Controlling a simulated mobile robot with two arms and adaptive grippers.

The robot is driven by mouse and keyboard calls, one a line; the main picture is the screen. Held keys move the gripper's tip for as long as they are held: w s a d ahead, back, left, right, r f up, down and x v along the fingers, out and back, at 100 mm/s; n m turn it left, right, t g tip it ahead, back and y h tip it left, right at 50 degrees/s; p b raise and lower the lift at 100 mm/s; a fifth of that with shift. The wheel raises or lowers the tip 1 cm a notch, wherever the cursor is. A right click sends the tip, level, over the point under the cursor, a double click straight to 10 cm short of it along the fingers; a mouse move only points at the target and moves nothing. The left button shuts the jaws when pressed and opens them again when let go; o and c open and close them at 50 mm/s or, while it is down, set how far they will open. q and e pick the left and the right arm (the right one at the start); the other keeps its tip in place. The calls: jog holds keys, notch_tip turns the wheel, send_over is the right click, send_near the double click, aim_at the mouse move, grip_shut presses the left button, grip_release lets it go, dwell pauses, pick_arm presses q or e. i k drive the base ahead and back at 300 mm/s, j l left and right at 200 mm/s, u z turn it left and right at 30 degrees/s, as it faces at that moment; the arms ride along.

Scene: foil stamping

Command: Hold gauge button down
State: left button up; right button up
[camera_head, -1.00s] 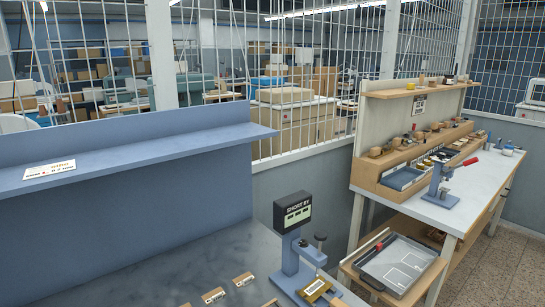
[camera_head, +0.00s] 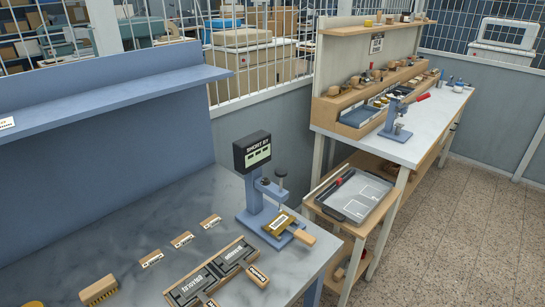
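The gauge appears to be the blue stand (camera_head: 254,194) with a black display box (camera_head: 252,151) on top, near the right end of the marble bench. Its pale screen carries lettering above it that looks like "SHORT". A dark round knob on a thin rod (camera_head: 281,176) stands at the right of its arm. A gold-coloured block (camera_head: 279,222) with a wooden handle (camera_head: 303,236) sits on the blue base below the arm. I cannot tell which part is the button. Neither of my grippers shows.
Two dark framed plates (camera_head: 188,290) with wooden handles lie in front of the gauge. Several small labelled wooden blocks (camera_head: 181,240) and a brush (camera_head: 98,290) lie on the marble top (camera_head: 130,228). A grey tray (camera_head: 355,195) on a lower shelf and another workbench (camera_head: 425,135) stand to the right.

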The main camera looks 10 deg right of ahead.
aim_at(280, 172)
jog(key=u, duration=1.6)
jog(key=k+l+u, duration=0.1)
jog(key=k+l, duration=0.85)
jog(key=l, duration=0.15)
